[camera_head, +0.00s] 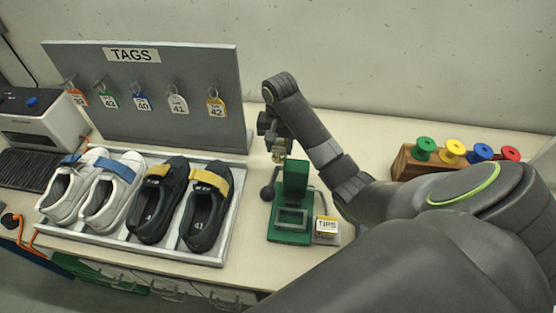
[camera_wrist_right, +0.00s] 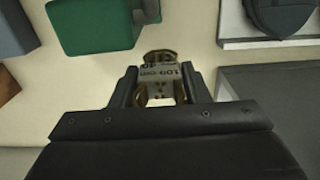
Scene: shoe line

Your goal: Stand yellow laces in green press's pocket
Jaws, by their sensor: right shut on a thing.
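The green press (camera_head: 289,238) stands on the table at the middle, with a square pocket low at its front and an upright green part behind. Its green body also shows at the top left of the right wrist view (camera_wrist_right: 95,27). My right gripper (camera_head: 274,134) is behind the press and above the table. In the head view the bundle (camera_head: 279,152) hangs small below the fingers, partly hidden. My left gripper is not in view.
A TIPS box (camera_head: 326,228) sits at the press's right. A white tray (camera_head: 140,249) of shoes is on the left, before a grey TAGS board (camera_head: 200,110). A wooden rack (camera_head: 404,164) with coloured spools stands at the right. My right arm covers the right front.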

